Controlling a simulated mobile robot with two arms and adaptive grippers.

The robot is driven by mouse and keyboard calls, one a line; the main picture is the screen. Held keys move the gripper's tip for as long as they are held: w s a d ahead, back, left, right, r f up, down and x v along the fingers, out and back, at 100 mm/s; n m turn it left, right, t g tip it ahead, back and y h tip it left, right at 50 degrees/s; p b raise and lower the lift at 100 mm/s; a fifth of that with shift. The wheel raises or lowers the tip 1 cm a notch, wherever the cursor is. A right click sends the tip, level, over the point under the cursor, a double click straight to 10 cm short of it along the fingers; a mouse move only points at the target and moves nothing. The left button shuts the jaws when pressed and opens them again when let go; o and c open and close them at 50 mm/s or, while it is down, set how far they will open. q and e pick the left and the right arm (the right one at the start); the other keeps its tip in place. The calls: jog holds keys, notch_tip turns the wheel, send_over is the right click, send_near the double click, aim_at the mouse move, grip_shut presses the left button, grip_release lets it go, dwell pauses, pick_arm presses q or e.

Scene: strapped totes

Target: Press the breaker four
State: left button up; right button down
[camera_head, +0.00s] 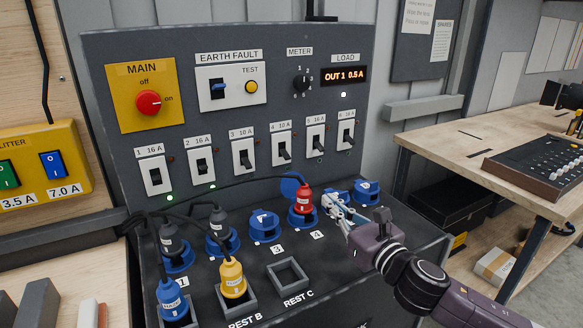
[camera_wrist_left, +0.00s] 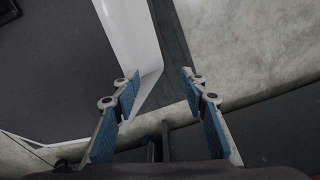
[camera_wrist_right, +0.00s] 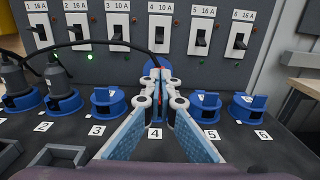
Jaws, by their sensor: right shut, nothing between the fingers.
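Breaker four (camera_head: 281,144), labelled "4 10 A", is a black lever on a white plate in the row on the panel. It also shows in the right wrist view (camera_wrist_right: 160,36), and no lit green lamp shows under it. My right gripper (camera_head: 330,200) is shut and empty, low over the sockets in front of the panel and below the breaker row, apart from breaker four. In the right wrist view its fingertips (camera_wrist_right: 160,88) mostly hide the red plug (camera_head: 304,198) in socket 4. My left gripper (camera_wrist_left: 160,82) is open and empty, outside the head view.
Grey plugs stand in sockets 1 and 2, with cables crossing the front of the panel. A yellow plug (camera_head: 232,277) and a blue plug (camera_head: 171,297) stand in rests. Green lamps are lit below breakers one and two.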

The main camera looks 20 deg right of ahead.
jog(key=p, duration=0.1)
send_near(285, 154)
pick_arm(q)
jog(key=r, duration=0.1)
jog(key=w+r+p, duration=0.1)
jog(key=r+p, duration=0.1)
jog(key=shift+w+r, duration=0.25)
jog(key=shift+r, duration=0.05)
pick_arm(e)
jog(key=w+f, duration=0.1)
jog(key=w, duration=0.3)
jog(key=w+f, duration=0.1)
jog(key=w, duration=0.2)
jog(key=shift+a+f, duration=0.25)
jog(key=shift+f, duration=0.05)
pick_arm(q)
jog(key=shift+r+p, duration=0.1)
jog(key=shift+p, duration=0.2)
